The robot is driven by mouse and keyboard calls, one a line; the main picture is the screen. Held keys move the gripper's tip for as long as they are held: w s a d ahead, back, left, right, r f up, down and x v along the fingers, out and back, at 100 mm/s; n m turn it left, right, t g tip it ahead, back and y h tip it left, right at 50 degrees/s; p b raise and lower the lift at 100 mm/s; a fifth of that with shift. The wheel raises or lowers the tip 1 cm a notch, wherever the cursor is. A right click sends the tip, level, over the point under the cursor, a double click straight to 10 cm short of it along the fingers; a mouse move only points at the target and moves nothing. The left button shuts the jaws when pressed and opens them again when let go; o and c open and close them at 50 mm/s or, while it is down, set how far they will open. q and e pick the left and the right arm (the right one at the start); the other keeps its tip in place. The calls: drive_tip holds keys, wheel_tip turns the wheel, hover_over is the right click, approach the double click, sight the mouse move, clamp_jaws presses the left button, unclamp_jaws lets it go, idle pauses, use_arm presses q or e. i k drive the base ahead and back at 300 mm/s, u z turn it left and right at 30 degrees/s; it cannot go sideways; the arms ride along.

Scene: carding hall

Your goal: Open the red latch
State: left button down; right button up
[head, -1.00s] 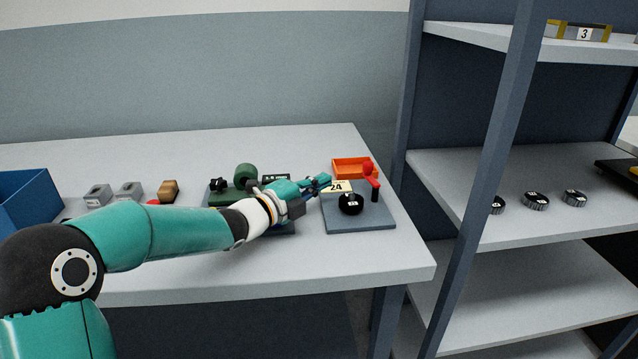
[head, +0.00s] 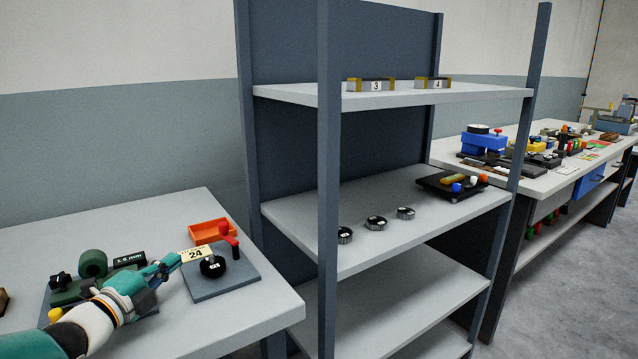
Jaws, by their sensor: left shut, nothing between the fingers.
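A red latch-like lever (head: 231,240) with a round red knob and a dark lower end stands on a grey plate (head: 235,279) near the table's right end, in the head view. On the same plate, in front of it, is a black round knob (head: 212,266) with a small white label. A pale yellow tag marked 24 (head: 194,254) is beside the knob. My left gripper (head: 171,264) is shut and empty, its tips close to the tag's left end; I cannot tell whether they touch. It is left of the lever and apart from it. My right gripper is not in view.
An orange tray (head: 208,232) lies behind the plate. A dark green device (head: 93,264) and a 1.6 mm block (head: 130,259) are left of it. A shelf rack (head: 329,180) rises right of the table, with black knobs on its middle shelf.

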sight(222, 226)
drive_tip(key=k, duration=0.9)
